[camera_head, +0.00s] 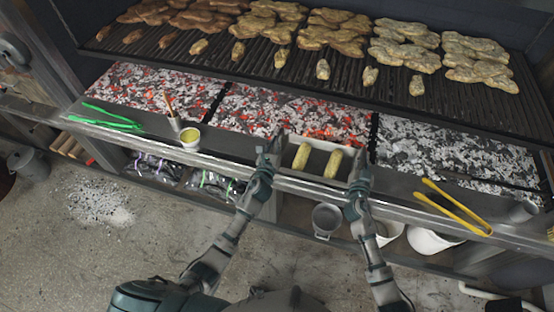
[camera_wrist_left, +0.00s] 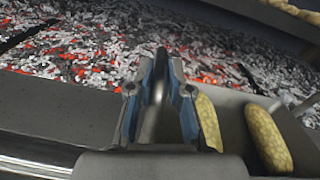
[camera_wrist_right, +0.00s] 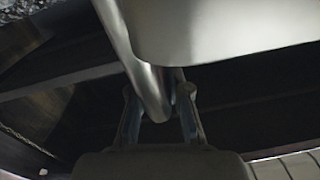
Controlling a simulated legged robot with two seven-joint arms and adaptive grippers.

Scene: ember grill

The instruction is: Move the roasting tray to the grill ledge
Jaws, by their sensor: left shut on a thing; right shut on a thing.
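The roasting tray (camera_head: 318,160) is a pale metal tray with two yellowish corn-like pieces (camera_head: 302,156) in it, at the grill ledge (camera_head: 230,165) in front of the coals. My left gripper (camera_head: 272,150) is shut on the tray's left handle, which shows between its fingers (camera_wrist_left: 160,105) in the left wrist view. My right gripper (camera_head: 358,172) is shut on the tray's right handle, a metal bar seen in the right wrist view (camera_wrist_right: 140,70). Whether the tray's underside touches the ledge cannot be told.
Glowing coals (camera_head: 270,110) lie behind, under a grate (camera_head: 300,75) of food. A pot (camera_head: 327,219) stands below.

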